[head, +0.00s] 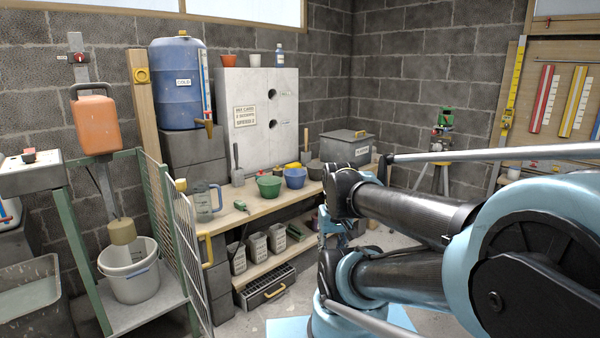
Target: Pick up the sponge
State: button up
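I cannot make out the sponge for certain. A small yellow item (292,166) lies on the wooden bench (228,218), behind the green and blue bowls; it may be the sponge, but it is too small and too covered to tell. My arm fills the right side of the view, folded, in front of the bench's right end. I cannot pick out my gripper's fingers.
A green bowl (269,187), a blue bowl (295,178) and a clear jug (203,204) stand on the bench. A grey lidded box (346,148) is at its back right. A white bucket (131,272) and a metal-framed stand (100,235) are at the left.

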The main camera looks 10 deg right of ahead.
aim_at(295, 164)
jog(key=z, duration=0.45)
jog(key=i, duration=0.75)
jog(key=z, duration=0.45)
jog(key=i, duration=1.1)
jog(key=u, duration=0.8)
jog(key=i, duration=0.65)
jog(key=u, duration=0.55)
